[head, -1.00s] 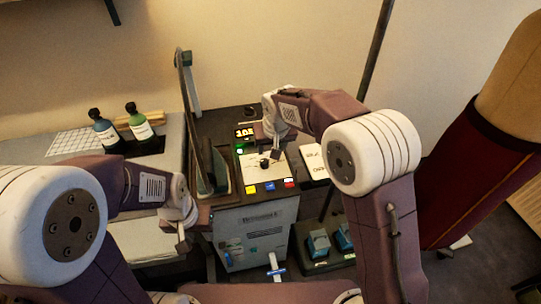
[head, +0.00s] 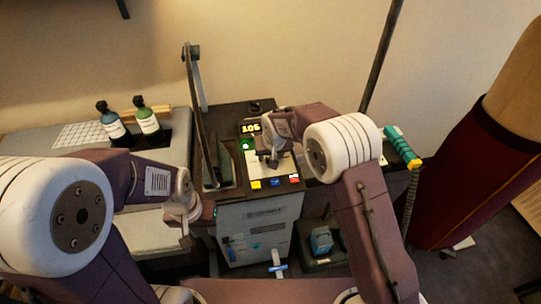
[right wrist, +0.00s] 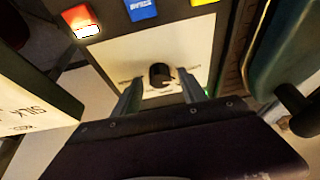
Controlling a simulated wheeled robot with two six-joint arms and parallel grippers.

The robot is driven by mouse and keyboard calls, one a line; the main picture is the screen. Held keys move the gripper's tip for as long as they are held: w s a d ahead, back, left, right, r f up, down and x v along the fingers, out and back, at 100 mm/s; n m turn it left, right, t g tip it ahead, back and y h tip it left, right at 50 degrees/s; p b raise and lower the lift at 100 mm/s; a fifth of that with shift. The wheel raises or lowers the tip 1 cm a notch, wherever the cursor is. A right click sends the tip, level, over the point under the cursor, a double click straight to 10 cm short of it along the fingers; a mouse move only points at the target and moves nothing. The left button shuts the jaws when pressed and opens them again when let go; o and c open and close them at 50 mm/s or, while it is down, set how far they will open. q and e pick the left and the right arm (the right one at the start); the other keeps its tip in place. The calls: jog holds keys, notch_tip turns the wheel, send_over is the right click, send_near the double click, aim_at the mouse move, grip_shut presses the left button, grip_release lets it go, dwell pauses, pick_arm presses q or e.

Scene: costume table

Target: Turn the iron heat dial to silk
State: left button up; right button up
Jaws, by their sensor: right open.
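The heat dial (right wrist: 160,75) is a small black knob on a white plate (right wrist: 112,52), with small lettering around it that I cannot read. My right gripper (right wrist: 161,93) is open, with one finger on each side of the knob; I cannot tell whether they touch it. In the head view this gripper (head: 272,157) is over the control panel and hides the dial. A lit display (head: 250,128) above it seems to read 105. A white card in the right wrist view bears the word SILK (right wrist: 28,112). My left gripper (head: 188,222) hangs left of the cabinet; its jaws are unclear.
Yellow (head: 255,184), blue (head: 274,181) and red (head: 293,178) buttons line the panel's front edge. A tall dark upright plate (head: 200,140) stands left of the panel. Two bottles (head: 111,122) (head: 147,118) stand on the left table. A green-handled tool (head: 402,147) is at right.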

grip_shut()
jog(key=shift+a+m, duration=0.1)
jog(key=shift+m, duration=0.2)
jog(key=shift+f+m+h+b, duration=0.1)
jog(key=shift+m+h+b, duration=0.5)
jog(key=shift+m, duration=0.5)
jog(key=shift+a+m+b, duration=0.1)
jog(key=shift+m+b, duration=0.2)
jog(key=shift+m, duration=0.4)
jog(key=shift+m+g+h, duration=0.3)
jog(key=shift+m+h, duration=0.5)
jog(key=shift+m, duration=0.9)
